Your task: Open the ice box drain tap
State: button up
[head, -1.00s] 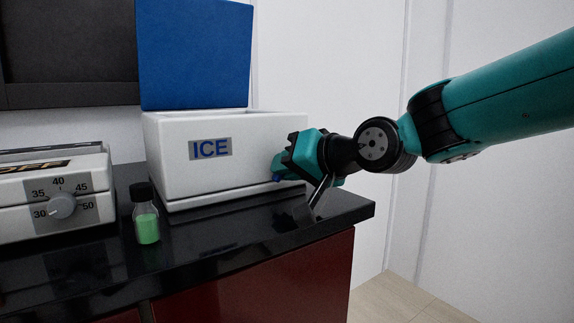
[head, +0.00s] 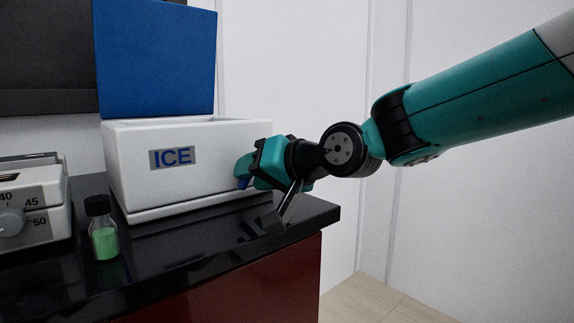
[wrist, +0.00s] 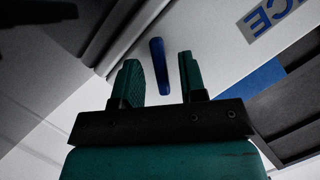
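The white ice box (head: 145,190) stands on the black counter, with the blue letters ICE on its front. Its blue drain tap (head: 243,183) is low on the front at the right, mostly hidden by my gripper. In the wrist view the tap handle (wrist: 157,66) is a slim blue bar. My gripper (head: 244,170) is at the box's lower right front. In the wrist view my gripper (wrist: 157,75) is open, with its teal fingers apart and the handle showing in the gap between them. No finger visibly touches the handle.
A blue lid or panel (head: 155,58) stands upright behind the box. A vial of green liquid with a black cap (head: 104,240) stands at the front left. A white device with a dial (head: 30,210) is at far left. The counter edge (head: 325,213) lies just right of my gripper.

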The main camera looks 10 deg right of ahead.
jog(key=p+v, duration=0.1)
jog(key=v, duration=1.5)
jog(key=shift+s+d+r+p, duration=0.15)
jog(key=shift+s+d+p, duration=0.05)
jog(key=shift+s+p, duration=0.15)
jog(key=shift+r+p, duration=0.1)
jog(key=shift+p, duration=0.2)
jog(key=p+x, duration=1.4)
jog(key=x, duration=0.3)
jog(key=shift+w, duration=0.3)
grip_shut()
